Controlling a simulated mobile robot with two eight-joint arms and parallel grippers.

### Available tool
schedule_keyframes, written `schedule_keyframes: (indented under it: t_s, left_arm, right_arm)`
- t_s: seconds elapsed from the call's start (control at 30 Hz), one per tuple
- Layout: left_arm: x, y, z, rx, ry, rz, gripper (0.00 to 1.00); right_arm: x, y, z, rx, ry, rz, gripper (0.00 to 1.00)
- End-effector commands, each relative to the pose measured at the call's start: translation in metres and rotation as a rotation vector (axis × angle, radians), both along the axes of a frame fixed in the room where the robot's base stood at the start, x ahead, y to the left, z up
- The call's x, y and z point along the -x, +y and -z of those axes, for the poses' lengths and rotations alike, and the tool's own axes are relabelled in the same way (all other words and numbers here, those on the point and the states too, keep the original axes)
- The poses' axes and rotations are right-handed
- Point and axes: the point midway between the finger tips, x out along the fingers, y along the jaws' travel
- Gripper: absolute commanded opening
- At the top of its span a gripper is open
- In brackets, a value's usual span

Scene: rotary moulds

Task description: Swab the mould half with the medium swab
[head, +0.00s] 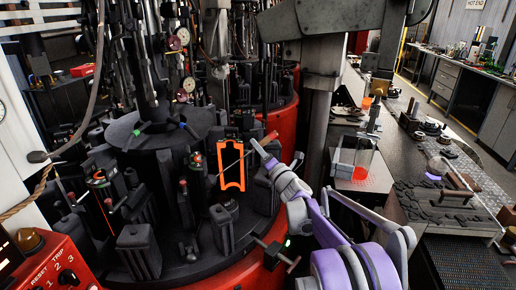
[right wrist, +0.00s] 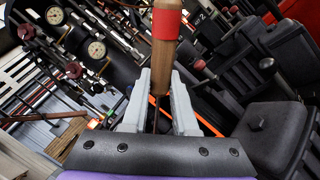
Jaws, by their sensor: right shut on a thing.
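The mould half (head: 231,166) appears as a dark upright block edged in bright orange, standing on the round machine table. My right gripper (head: 266,152) is just right of it in the head view. It is shut on the swab, whose wooden handle with a red band (right wrist: 166,52) rises between the fingers (right wrist: 162,82) in the right wrist view. In the head view the swab's thin shaft (head: 240,158) slants down-left across the front of the mould half. Whether the swab's head touches the mould is too small to tell. My left gripper is not in view.
Several dark mould blocks (head: 138,250) stand around the machine table. Hoses and rods hang above it. A red control box (head: 45,265) is at the lower left. A clear container with red contents (head: 364,158) stands right of a grey post (head: 318,120).

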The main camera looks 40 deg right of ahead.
Motion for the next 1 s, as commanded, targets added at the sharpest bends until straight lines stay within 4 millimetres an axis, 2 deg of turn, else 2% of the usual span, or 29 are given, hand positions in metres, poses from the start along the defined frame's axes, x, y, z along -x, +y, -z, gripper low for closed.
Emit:
schedule_keyframes:
  t_s: [0.83,1.0]
  left_arm:
    - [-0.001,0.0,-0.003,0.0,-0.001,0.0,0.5]
    - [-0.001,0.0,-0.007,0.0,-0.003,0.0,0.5]
  right_arm:
    - [-0.007,0.015,0.0,-0.001,0.0,0.0,0.0]
    - [-0.006,0.014,-0.006,-0.001,-0.002,0.0,0.0]
